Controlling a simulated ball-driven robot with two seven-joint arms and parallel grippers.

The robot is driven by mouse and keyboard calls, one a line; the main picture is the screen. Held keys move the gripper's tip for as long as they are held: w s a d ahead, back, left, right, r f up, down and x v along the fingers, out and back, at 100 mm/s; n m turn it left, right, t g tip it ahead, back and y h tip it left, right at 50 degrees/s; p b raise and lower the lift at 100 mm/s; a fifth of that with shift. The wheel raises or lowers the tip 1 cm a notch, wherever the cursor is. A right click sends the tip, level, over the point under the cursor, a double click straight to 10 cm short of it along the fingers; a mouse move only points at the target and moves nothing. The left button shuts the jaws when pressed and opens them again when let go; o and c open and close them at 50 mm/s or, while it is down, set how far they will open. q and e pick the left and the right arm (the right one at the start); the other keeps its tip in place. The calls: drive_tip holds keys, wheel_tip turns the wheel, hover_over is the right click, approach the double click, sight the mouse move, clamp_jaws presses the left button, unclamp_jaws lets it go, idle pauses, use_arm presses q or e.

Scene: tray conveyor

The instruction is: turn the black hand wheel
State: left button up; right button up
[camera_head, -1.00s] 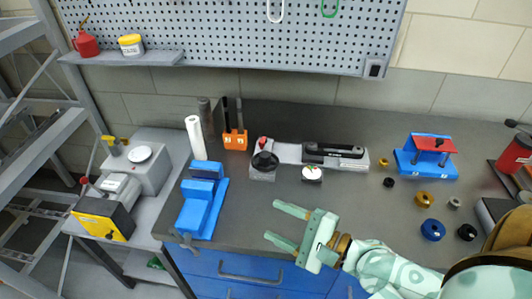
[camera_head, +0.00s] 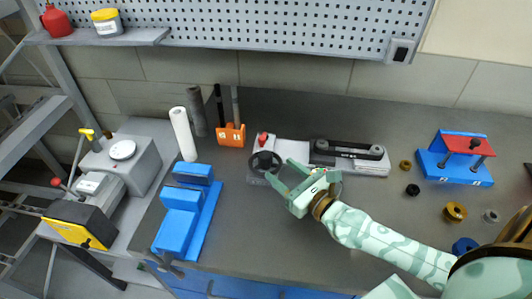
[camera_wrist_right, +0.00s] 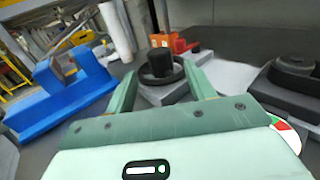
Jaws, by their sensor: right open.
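The black hand wheel (camera_head: 265,162) sits on a small grey block at the left end of a light grey fixture on the bench. My right gripper (camera_head: 279,170) is open and empty, just right of and in front of the wheel, with its fingers pointing at it. In the right wrist view the wheel (camera_wrist_right: 150,79) shows ahead between the two open fingers (camera_wrist_right: 158,88), with a black upright part on it. I cannot tell whether a finger touches the wheel. My left gripper is not in view.
A blue vise (camera_head: 184,205) stands left of the wheel, an orange holder (camera_head: 231,135) behind it. A black bar (camera_head: 348,152) lies on the fixture at right. A blue stand (camera_head: 455,160) and several small rings are further right. A dial edge (camera_wrist_right: 288,132) shows beside my right gripper.

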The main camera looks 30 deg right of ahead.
sight(270, 161)
drive_tip(key=x, duration=0.7)
drive_tip(key=shift+w+a+p, duration=0.1)
drive_tip(key=shift+w+p, duration=0.15)
drive_tip(key=shift+p, duration=0.1)
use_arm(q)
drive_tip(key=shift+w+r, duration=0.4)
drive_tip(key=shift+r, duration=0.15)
use_arm(e)
drive_tip(key=shift+c, duration=0.3)
